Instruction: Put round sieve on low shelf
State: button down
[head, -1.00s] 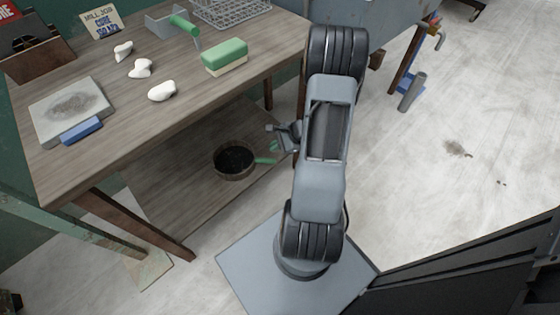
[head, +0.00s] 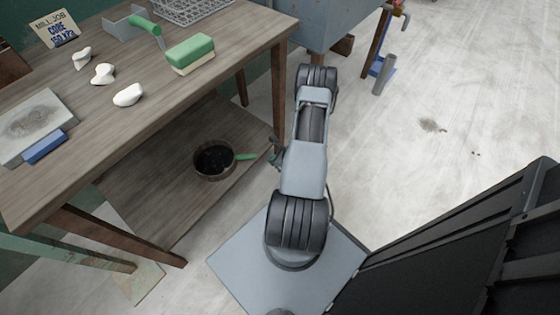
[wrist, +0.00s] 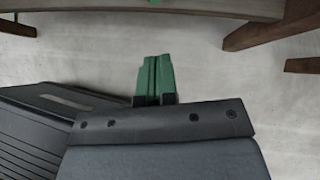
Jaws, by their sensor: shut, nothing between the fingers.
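The round sieve (head: 214,160) sits on the low shelf (head: 150,196) under the table, near the shelf's right end. It is a brown-rimmed pan with dark contents, and its green handle (head: 246,157) points right toward the shelf edge. My gripper (wrist: 155,80) is shut and empty in the wrist view, its green fingers together over the pale floor. In the head view my arm mostly hides it, just right of the handle's end. A bit of green (wrist: 155,2) at the wrist view's top edge may be the handle.
The tabletop above holds a green sponge block (head: 190,53), several white clay lumps (head: 129,94), a grey slab (head: 32,124) and a wire basket (head: 190,8). Table legs (head: 279,95) stand near my arm. Open floor (head: 440,85) lies to the right.

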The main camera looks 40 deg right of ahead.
jog(key=shift+w+a+f+b, duration=0.25)
jog(key=shift+w+a+f, duration=0.05)
jog(key=shift+w, duration=0.6)
jog(key=shift+w+a+f+b, duration=0.25)
jog(key=shift+w+a, duration=0.1)
jog(key=shift+w, duration=0.55)
jog(key=shift+w+a+f+b, duration=0.25)
jog(key=shift+w+a+f, duration=0.05)
jog(key=shift+w, duration=0.6)
